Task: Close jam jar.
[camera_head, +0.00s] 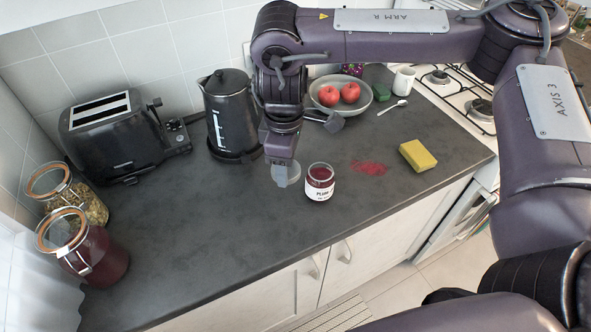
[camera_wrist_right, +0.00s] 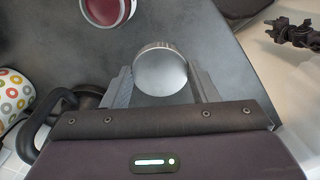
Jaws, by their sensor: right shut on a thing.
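The open jam jar (camera_head: 320,182), labelled plum and full of dark red jam, stands upright on the dark counter without a lid. Its round top also shows at the upper edge of the right wrist view (camera_wrist_right: 108,8). My right gripper (camera_head: 283,168) is just left of the jar, above the counter. It is shut on a round silver lid (camera_wrist_right: 160,69), which shows between the fingers in the right wrist view. In the head view the lid (camera_head: 291,176) hangs tilted beside the jar, apart from it. My left gripper is not in view.
A yellow sponge (camera_head: 417,155) and a red spill (camera_head: 369,168) lie right of the jar. Behind are a kettle (camera_head: 231,115), a toaster (camera_head: 115,137) and a bowl (camera_head: 328,103) of red apples. Two clip-top jars (camera_head: 86,250) stand at left. The front middle of the counter is clear.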

